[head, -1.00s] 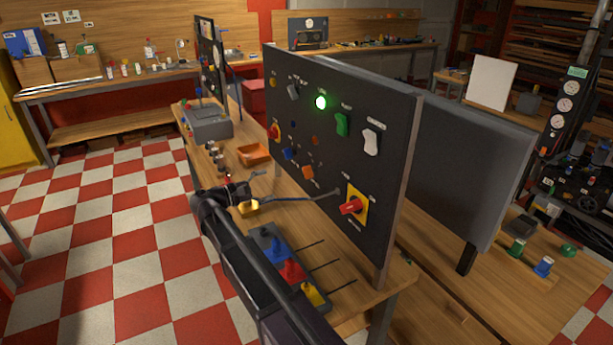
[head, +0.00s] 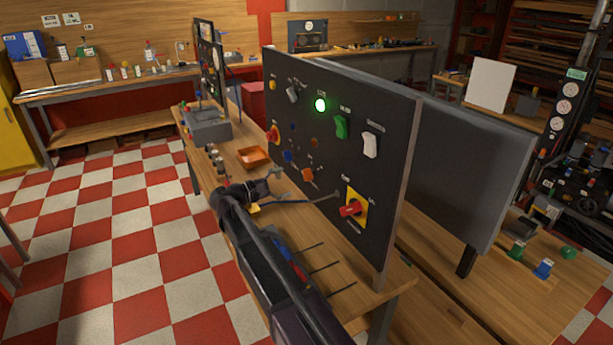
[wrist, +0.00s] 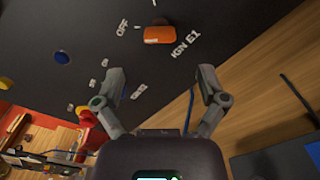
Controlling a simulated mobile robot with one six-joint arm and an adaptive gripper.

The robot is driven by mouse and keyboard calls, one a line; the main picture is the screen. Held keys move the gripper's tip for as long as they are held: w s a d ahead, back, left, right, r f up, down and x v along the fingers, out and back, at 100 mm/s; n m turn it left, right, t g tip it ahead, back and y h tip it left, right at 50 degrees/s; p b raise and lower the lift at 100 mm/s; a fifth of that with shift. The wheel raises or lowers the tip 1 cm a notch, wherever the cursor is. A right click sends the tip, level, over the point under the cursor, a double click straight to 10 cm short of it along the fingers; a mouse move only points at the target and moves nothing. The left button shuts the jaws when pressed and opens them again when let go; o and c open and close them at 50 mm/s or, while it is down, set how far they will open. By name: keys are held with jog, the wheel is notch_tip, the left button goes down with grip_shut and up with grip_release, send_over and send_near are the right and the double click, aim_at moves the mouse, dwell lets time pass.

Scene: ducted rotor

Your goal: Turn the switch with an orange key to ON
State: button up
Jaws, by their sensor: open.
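The orange key switch (wrist: 158,35) is on the dark panel, near the top of the wrist view. Its key lies level in that picture, between the white label OFF (wrist: 122,28) on the left and the label IGN E1 (wrist: 186,45) at lower right. I cannot tell which mark it points to. In the head view, the orange key (head: 307,174) sits low on the panel (head: 372,100). My gripper (wrist: 161,80) is open and empty, its fingers apart below the key in the wrist view. In the head view, my gripper (head: 276,178) is close to the panel's left part, left of the key.
A red-handled switch on a yellow plate (head: 361,203) is to the right of the key. An orange tray (head: 254,157) stands on the bench, and a blue cable (head: 305,201) runs to the panel.

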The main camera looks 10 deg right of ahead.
aim_at(307, 172)
jog(key=x, duration=0.8)
jog(key=shift+d, duration=0.1)
jog(key=c, duration=1.2)
